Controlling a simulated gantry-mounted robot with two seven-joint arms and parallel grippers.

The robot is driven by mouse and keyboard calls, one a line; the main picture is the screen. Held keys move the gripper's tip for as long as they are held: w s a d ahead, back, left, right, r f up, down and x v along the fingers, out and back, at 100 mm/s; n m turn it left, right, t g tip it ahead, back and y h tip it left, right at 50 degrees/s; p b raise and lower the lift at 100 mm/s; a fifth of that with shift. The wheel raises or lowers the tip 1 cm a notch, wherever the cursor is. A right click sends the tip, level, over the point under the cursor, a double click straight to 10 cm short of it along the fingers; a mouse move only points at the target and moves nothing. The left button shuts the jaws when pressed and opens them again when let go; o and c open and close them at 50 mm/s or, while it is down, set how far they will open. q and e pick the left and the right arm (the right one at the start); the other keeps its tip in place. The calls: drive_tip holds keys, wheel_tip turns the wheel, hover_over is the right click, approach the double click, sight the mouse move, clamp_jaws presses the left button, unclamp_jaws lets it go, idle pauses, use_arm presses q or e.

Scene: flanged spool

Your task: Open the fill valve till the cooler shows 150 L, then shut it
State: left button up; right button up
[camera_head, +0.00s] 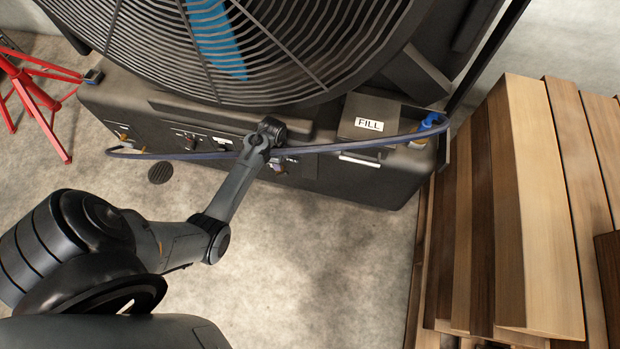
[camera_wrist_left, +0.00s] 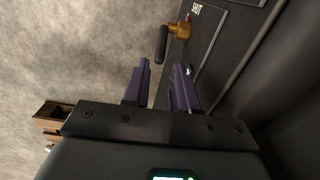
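The cooler (camera_head: 335,185) is a dark body below a large round fan grille. Its box at the right carries a FILL label (camera_head: 369,125). In the left wrist view a brass valve (camera_wrist_left: 180,31) with a black lever handle (camera_wrist_left: 162,44) sits on the dark panel, beside a small label that seems to read SHUT. My left gripper (camera_wrist_left: 166,82) is open and empty, its two purple fingers pointing towards the valve, with a gap between them and the handle. In the head view my left wrist hides part of the front panel. No litre reading is legible. My right gripper is not in view.
A dark blue hose (camera_head: 345,145) runs across the cooler front to a blue and yellow fitting (camera_head: 428,122) at the right. Stacked wooden boards (camera_head: 535,200) stand at the right. A red tripod stand (camera_head: 40,85) is at the left. The concrete floor (camera_head: 325,255) in front is clear.

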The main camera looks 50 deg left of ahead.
sight(284, 172)
use_arm(q)
drive_tip(key=shift+w+d+f, duration=0.2)
drive_tip(key=shift+w+f, duration=0.3)
drive_tip(key=shift+f, duration=0.15)
wheel_tip(284, 172, down, 8)
drive_tip(key=b, duration=0.5)
drive_tip(key=shift+f+b, duration=0.25)
drive_tip(key=shift+b, duration=0.05)
drive_tip(key=shift+f+b, duration=0.45)
drive_tip(key=shift+f, duration=0.4)
clamp_jaws()
